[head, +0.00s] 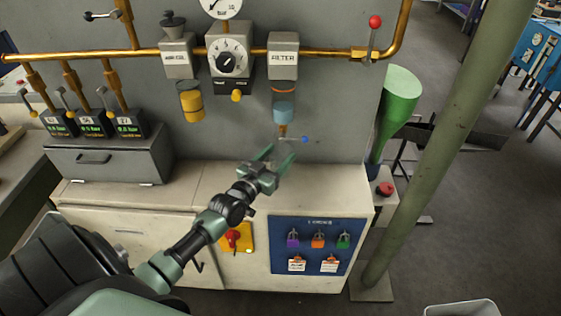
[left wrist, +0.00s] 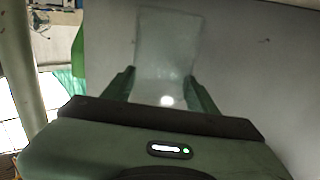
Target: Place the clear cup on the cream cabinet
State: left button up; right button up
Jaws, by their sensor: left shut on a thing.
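The clear cup (left wrist: 166,45) shows in the left wrist view as a see-through, pale shape between the two green fingers of my left gripper (left wrist: 160,85). My left gripper is shut on it. In the head view my left gripper (head: 279,160) is over the top of the cream cabinet (head: 335,177), near the grey wall panel. The cup is too clear to make out there, and I cannot tell whether it touches the cabinet top. My right gripper is not in view.
A grey drawer box (head: 110,160) with several valve blocks stands on the cabinet's left part. The filter (head: 283,112) hangs on the wall above my gripper. A green funnel (head: 398,100) and a slanted post (head: 440,140) stand right of the cabinet. The cabinet top's right end is clear.

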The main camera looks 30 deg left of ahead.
aim_at(287, 155)
pick_arm(q)
jog(key=shift+w, duration=0.7)
jog(key=shift+s+f, duration=0.1)
jog(key=shift+f, duration=1.6)
jog(key=shift+f+b, duration=0.15)
jog(key=shift+b, duration=0.2)
jog(key=o, duration=1.4)
jog(key=shift+c, duration=0.2)
